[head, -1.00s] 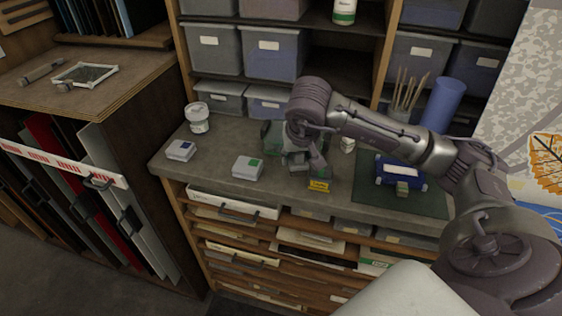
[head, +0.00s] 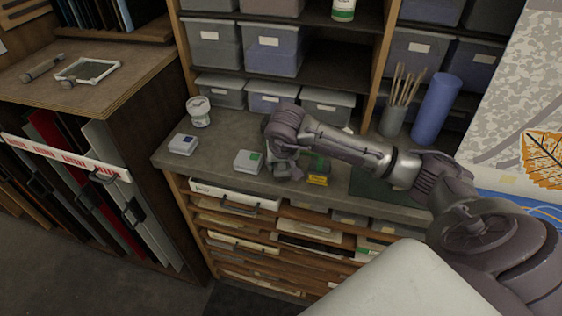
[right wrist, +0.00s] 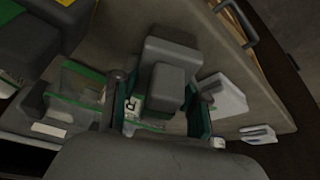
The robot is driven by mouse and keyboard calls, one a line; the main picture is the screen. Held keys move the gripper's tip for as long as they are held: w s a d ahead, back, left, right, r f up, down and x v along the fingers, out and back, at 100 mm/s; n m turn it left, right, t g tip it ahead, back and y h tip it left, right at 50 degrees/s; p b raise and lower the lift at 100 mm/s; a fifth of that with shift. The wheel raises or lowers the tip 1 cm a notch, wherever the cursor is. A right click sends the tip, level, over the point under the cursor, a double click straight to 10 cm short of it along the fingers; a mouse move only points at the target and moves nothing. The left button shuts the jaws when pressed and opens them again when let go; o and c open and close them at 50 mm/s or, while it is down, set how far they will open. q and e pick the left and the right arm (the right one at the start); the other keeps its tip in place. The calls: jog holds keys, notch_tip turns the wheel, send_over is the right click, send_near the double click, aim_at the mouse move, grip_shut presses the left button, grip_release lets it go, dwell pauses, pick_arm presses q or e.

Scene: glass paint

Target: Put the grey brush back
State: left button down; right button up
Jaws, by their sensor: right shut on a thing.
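My right gripper (head: 283,170) is low over the worktop (head: 222,150), beside the yellow label (head: 318,180). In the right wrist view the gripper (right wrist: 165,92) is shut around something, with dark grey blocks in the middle. I cannot make out any bristles or handle, so I cannot tell whether it holds the grey brush. Clear, green-edged containers (right wrist: 75,82) show beside and beneath it; the gripper and arm hide part of them in the head view. My left gripper is out of view.
A small box with a green mark (head: 249,161), one with a blue mark (head: 183,144) and a white tub (head: 199,112) stand to the left. A pot of brushes (head: 394,122) and a blue cylinder (head: 436,108) stand right. The green mat (head: 366,184) is partly hidden.

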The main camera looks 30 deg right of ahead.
jog(key=o, duration=1)
jog(key=shift+f, duration=0.1)
jog(key=shift+r, duration=0.25)
jog(key=shift+s+r, duration=0.1)
jog(key=shift+r, duration=0.15)
jog(key=b+v, duration=0.2)
jog(key=v, duration=0.9)
jog(key=shift+s+a+r, duration=0.1)
jog(key=shift+s, duration=0.05)
